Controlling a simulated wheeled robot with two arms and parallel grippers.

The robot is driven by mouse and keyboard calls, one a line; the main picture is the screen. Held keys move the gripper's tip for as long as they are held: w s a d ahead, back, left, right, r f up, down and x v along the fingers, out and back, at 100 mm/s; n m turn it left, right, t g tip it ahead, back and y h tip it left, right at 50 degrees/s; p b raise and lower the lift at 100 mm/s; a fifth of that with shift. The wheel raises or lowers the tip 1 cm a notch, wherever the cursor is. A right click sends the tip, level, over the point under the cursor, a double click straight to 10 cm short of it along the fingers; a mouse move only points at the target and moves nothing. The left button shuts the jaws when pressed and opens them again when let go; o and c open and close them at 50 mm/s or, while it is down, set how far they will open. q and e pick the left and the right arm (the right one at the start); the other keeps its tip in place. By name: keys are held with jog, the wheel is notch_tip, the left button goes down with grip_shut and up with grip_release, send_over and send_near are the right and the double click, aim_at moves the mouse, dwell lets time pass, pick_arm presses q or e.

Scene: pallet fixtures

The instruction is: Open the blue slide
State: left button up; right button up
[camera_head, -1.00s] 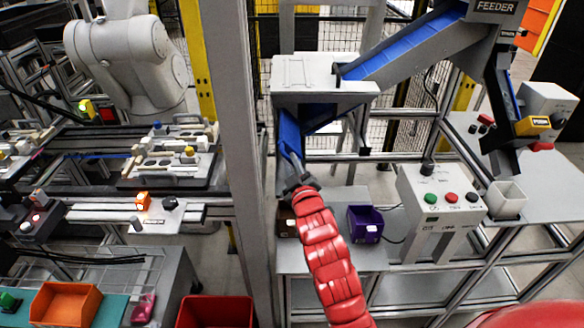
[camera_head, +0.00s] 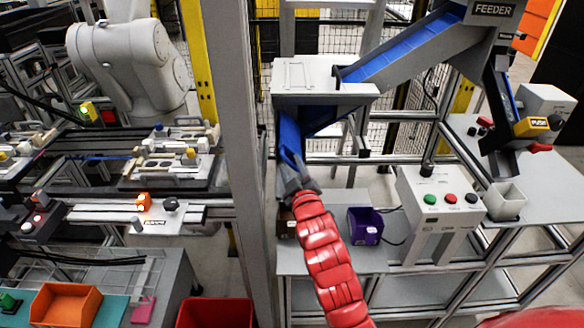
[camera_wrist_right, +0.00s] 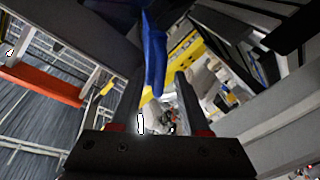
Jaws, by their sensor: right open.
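The blue slide (camera_head: 290,138) hangs down at the left end of the grey feeder housing, below its white top. My right gripper (camera_head: 290,165), at the end of the red-sleeved arm, is right at the slide's lower end. In the right wrist view the open fingers of my right gripper (camera_wrist_right: 156,80) point up, and the blue slide (camera_wrist_right: 154,50) shows as a narrow strip in the gap between them. I cannot tell whether the fingers touch it. My left gripper is not in view.
A grey post (camera_head: 238,150) stands close left of my right arm. A purple bin (camera_head: 365,225) sits on the shelf right of the arm, and a button box (camera_head: 440,200) stands further right. The feeder's blue ramp (camera_head: 400,55) rises to the upper right.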

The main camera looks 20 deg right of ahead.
jog(key=shift+s, duration=0.6)
jog(key=s+a+p, duration=0.1)
jog(key=s+p, duration=0.8)
jog(key=s, duration=0.7)
jog(key=shift+p, duration=0.35)
jog(key=shift+s, duration=0.1)
